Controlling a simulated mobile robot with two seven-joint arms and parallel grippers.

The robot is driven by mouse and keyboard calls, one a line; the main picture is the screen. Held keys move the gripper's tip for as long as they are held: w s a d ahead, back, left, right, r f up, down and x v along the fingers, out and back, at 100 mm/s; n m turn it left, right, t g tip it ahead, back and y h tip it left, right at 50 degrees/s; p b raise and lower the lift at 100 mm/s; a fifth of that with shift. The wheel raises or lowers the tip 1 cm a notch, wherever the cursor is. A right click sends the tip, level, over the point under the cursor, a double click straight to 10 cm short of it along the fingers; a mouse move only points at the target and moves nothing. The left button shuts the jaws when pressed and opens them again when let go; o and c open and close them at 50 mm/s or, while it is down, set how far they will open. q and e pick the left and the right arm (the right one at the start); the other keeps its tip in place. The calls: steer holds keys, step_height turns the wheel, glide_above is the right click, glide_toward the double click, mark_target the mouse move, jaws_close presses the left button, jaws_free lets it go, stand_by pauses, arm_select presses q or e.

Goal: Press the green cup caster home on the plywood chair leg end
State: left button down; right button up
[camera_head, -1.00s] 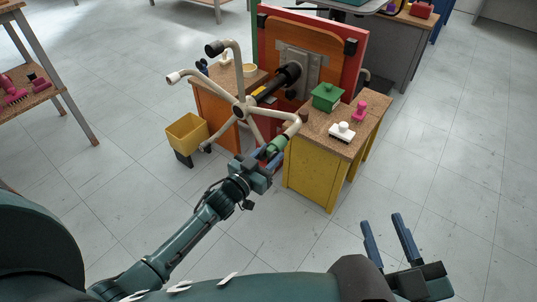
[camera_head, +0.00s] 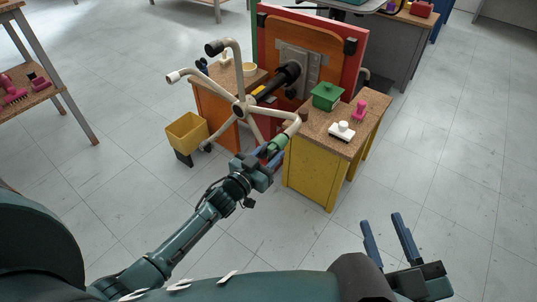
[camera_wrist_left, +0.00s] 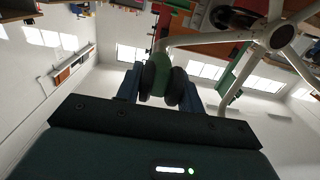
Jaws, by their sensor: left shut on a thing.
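The plywood chair (camera_head: 284,42) is held on its side, its brown panel facing me. Its beige star base (camera_head: 240,108) has several legs reaching out. One leg (camera_head: 287,115) bends down at the right towards my left gripper (camera_head: 270,153). That gripper is shut on the green cup caster (camera_head: 278,143), right at this leg's end. In the left wrist view the caster (camera_wrist_left: 160,80) sits between the dark finger pads, with a pale leg beyond it. I cannot tell how far the caster is on. My right gripper (camera_head: 380,219) is open and empty over the floor.
A yellow cabinet (camera_head: 312,172) stands just right of the caster, carrying a green box (camera_head: 327,96), a white-based knob (camera_head: 341,132) and a pink piece (camera_head: 360,110). A yellow bin (camera_head: 187,133) stands left. The floor in front is clear.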

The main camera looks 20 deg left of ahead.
mark_target(278, 145)
arm_select(q)
steer(key=shift+b+x, duration=0.55)
steer(key=shift+x, duration=0.85)
arm_select(e)
steer(key=shift+f, duration=0.6)
arm_select(q)
steer(key=shift+w+d+b, duration=0.2)
steer(key=shift+w+b, duration=0.1)
steer(key=shift+w, duration=0.3)
steer(key=c, duration=0.8)
jaws_free()
arm_select(e)
steer(key=shift+f, duration=0.15)
steer(key=shift+w, duration=0.1)
arm_select(q)
steer(key=shift+s+a+p, duration=0.2)
steer(key=shift+s+p, duration=0.15)
steer(key=shift+s, duration=0.15)
steer(key=p+v, duration=0.1)
steer(key=v, duration=0.3)
steer(key=shift+r+p, duration=0.15)
steer(key=shift+p, duration=0.2)
steer(key=p+v, duration=0.2)
steer(key=v, duration=0.6)
arm_select(e)
steer(key=shift+d+r+m+g+h, duration=0.4)
steer(key=shift+d+r+g+h, duration=0.1)
steer(key=shift+h, duration=0.3)
